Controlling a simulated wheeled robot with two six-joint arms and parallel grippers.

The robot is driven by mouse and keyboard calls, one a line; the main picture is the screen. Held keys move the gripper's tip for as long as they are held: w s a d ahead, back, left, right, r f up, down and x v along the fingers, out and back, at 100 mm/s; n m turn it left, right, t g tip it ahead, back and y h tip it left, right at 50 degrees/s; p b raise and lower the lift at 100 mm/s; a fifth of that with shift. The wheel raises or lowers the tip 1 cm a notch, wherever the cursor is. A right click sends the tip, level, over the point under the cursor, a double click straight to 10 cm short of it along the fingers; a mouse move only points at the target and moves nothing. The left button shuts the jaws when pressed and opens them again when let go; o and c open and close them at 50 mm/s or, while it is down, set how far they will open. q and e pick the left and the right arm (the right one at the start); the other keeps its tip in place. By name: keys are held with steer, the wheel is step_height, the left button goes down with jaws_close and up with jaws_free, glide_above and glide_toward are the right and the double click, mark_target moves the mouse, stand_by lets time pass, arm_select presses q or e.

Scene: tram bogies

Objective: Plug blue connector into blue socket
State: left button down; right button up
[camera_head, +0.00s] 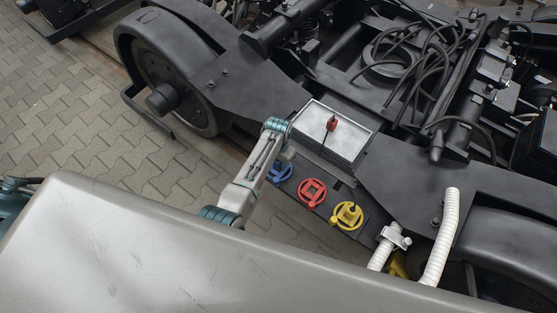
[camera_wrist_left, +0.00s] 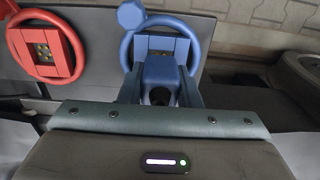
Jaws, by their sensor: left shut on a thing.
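My left gripper (camera_head: 286,154) is at the blue socket (camera_head: 277,173), partly hidden by its own wrist in the head view. In the left wrist view my left gripper (camera_wrist_left: 160,97) is shut on the blue connector (camera_wrist_left: 160,72), a blue block between the fingers. The connector is in line with the blue socket (camera_wrist_left: 160,24), a round ring with a crossbar, and overlaps its lower part. I cannot tell whether the connector is seated in the socket or just in front of it. My right gripper is not in view.
A red socket (camera_head: 312,193) and a yellow socket (camera_head: 348,216) sit beside the blue one on the dark panel. A red connector (camera_head: 332,124) is over the metal tray (camera_head: 356,157) behind. White corrugated hoses (camera_head: 441,236) stand at the right. A wheel (camera_head: 178,86) is at the left.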

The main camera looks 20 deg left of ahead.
arm_select(q)
steer(key=shift+r, duration=0.1)
stand_by(0.7)
steer(key=shift+p, duration=0.35)
steer(key=shift+f+b, duration=0.3)
steer(key=shift+f, duration=0.25)
steer(key=c, duration=1)
jaws_free()
steer(key=shift+o, duration=0.2)
step_height(320, 180, up, 11)
steer(key=shift+f+p, duration=0.1)
steer(key=shift+p, duration=0.2)
